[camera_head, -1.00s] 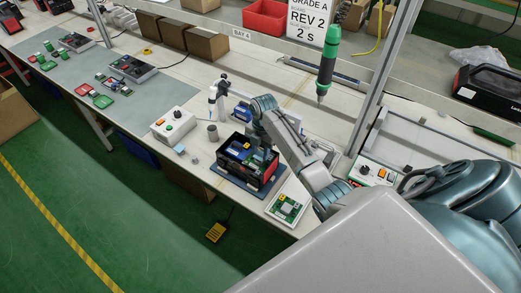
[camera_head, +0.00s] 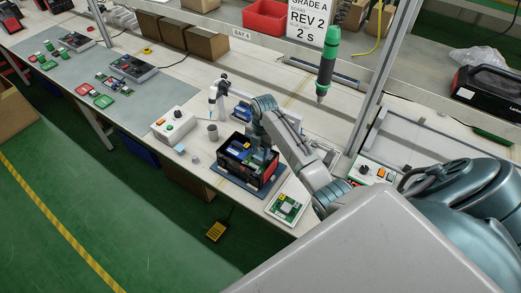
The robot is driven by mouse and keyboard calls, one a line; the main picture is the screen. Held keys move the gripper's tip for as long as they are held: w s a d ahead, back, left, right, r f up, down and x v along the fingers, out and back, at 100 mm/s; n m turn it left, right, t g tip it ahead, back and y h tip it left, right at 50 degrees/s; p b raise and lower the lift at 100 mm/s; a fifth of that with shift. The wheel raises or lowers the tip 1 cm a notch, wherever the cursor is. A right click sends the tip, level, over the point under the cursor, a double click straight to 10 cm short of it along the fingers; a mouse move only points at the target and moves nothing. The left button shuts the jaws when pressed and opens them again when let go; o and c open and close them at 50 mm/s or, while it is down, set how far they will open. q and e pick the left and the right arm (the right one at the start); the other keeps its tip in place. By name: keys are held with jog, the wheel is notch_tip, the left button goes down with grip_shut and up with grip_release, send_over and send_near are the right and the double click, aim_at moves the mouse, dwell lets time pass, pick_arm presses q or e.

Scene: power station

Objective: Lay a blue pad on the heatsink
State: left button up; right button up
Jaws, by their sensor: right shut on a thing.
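The open black power station case (camera_head: 271,172) with red trim stands on a dark blue mat (camera_head: 222,184) at the bench front. A blue block (camera_head: 237,148) and a yellow label show inside it. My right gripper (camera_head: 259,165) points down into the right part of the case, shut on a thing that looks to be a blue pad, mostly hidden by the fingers. The heatsink cannot be made out under the gripper. A light blue pad or stack of pads (camera_head: 179,149) lies on the bench left of the case. My left gripper is out of view.
A white control box (camera_head: 174,125), a grey cup (camera_head: 212,131) and a small grey block (camera_head: 195,160) stand left of the case. A green circuit board on a white tray (camera_head: 287,207) lies to its right. A green screwdriver (camera_head: 327,70) hangs above the bench.

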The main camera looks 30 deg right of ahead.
jog(key=shift+f, duration=0.6)
dwell(0.4)
jog(key=o, duration=1.4)
jog(key=shift+o, duration=0.2)
jog(key=shift+w+f, duration=0.1)
